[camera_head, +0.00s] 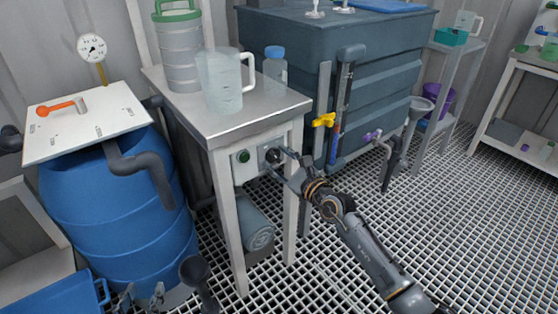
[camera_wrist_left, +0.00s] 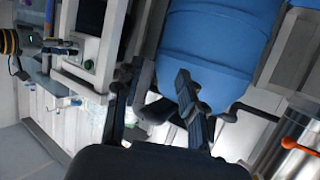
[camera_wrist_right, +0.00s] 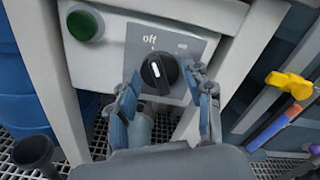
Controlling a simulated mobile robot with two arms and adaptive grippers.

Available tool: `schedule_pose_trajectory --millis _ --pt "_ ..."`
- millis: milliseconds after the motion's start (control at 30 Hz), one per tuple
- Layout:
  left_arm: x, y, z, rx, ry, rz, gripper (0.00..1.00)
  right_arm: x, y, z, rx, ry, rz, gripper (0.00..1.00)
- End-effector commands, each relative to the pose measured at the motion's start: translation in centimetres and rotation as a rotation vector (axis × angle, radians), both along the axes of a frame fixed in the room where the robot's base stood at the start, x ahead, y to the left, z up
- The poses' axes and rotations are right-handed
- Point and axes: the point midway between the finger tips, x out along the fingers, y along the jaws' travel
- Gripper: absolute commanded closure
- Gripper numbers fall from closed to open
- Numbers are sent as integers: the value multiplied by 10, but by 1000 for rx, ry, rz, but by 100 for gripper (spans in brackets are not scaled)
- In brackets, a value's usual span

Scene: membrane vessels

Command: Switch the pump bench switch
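The pump bench switch is a black round knob (camera_wrist_right: 159,73) on a grey plate (camera_wrist_right: 185,38) marked "off", with a second label to its right too small to read. A white mark shows on the knob's face, toward its upper left. My right gripper (camera_wrist_right: 164,77) is open, with one finger on each side of the knob; I cannot tell whether either touches it. In the head view the right gripper (camera_head: 281,163) is at the bench's front and partly covers the knob. My left gripper (camera_head: 140,297) is low by the blue barrel; in its wrist view (camera_wrist_left: 157,75) it is open and empty.
A green button (camera_wrist_right: 85,25) is left of the switch. The bench top (camera_head: 235,110) bears a clear jug (camera_head: 220,82) and a blue-capped bottle (camera_head: 274,70). A yellow valve handle (camera_head: 324,120) is to the right. The blue barrel (camera_head: 120,215) stands left.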

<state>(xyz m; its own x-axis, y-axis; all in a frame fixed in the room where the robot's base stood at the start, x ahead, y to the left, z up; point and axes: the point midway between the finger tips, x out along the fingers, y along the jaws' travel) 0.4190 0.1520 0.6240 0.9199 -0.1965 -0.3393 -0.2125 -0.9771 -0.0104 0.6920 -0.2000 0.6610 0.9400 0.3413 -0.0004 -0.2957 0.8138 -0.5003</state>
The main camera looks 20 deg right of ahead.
Motion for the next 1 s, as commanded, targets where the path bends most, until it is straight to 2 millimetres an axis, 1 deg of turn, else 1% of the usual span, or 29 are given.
schedule_pose_trajectory --millis 33,133,167,367,567,667,767,900,967,1000 --pt "0 0 0 0 0 0 60 0 0 0 0 0 0 67" --pt "0 0 0 0 1 0 60 0 0 0 0 0 0 87" --pt "0 0 0 0 1 0 60 0 0 0 0 0 0 88" --pt "-1 0 -1 3 15 0 60 0 0 0 12 4 0 89" --pt "-18 9 -25 38 163 11 60 0 0 2 76 28 -1 89" --pt "-33 16 -41 65 280 21 60 0 0 2 134 50 -1 89" --pt "-56 24 -59 98 427 30 60 0 0 2 207 78 -1 89" --pt "-96 38 -80 145 642 47 60 -1 0 2 327 121 -1 89" --pt "-115 44 -86 162 732 54 60 -1 0 2 381 141 -1 89" --pt "-127 48 -90 174 790 58 60 -1 0 2 416 154 -1 89"
